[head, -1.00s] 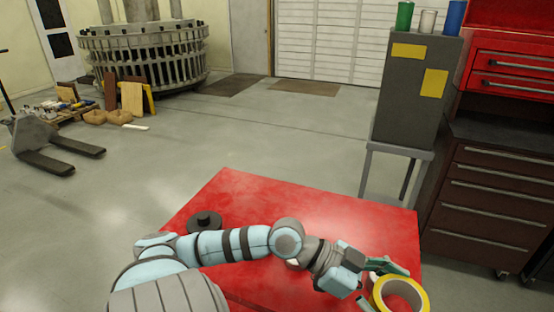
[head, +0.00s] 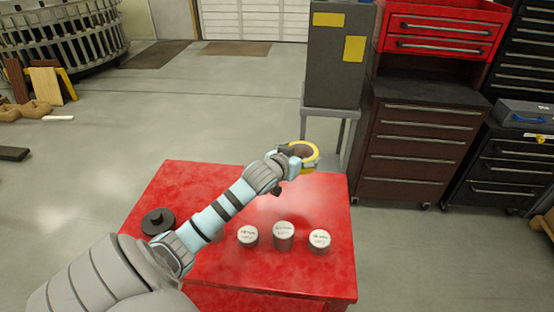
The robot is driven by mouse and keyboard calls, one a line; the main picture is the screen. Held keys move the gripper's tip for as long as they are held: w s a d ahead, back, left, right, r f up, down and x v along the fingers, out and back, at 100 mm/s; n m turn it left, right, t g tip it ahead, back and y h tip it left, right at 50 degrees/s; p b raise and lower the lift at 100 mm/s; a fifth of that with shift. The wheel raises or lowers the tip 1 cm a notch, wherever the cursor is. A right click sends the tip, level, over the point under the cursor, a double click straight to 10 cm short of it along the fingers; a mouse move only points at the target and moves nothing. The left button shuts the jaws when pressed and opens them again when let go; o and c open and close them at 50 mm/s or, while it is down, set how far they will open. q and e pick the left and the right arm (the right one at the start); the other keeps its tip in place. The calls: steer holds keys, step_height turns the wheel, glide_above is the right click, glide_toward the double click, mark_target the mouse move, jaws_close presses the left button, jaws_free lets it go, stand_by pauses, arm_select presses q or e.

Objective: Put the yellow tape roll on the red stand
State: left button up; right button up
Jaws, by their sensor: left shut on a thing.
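The yellow tape roll (head: 316,152) is in my left gripper (head: 297,153), which is shut on its rim. The roll is tilted and appears above the far right corner of a red table-like block (head: 330,195). The gap beneath the roll is hard to judge. This block is the only red stand-like thing I see, apart from the red tool chest. My left arm crosses over the block from the lower left and hides part of its top. My right gripper is not in view.
Behind stand a grey cabinet (head: 338,60) on a small table and a red tool chest (head: 445,25).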

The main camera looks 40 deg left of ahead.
mark_target(296, 197)
arm_select(q)
step_height(296, 197, down, 14)
steer(key=shift+r+b, duration=0.1)
steer(key=shift+b, duration=1.1)
steer(key=o, duration=1.3)
steer(key=shift+c, duration=0.2)
steer(key=shift+s+r, duration=0.1)
steer(key=p+v, duration=0.2)
steer(key=v, duration=0.9)
steer(key=shift+p, duration=0.3)
steer(key=shift+s+d+r, duration=0.15)
steer(key=shift+s+r, duration=0.05)
steer(key=shift+s, duration=0.15)
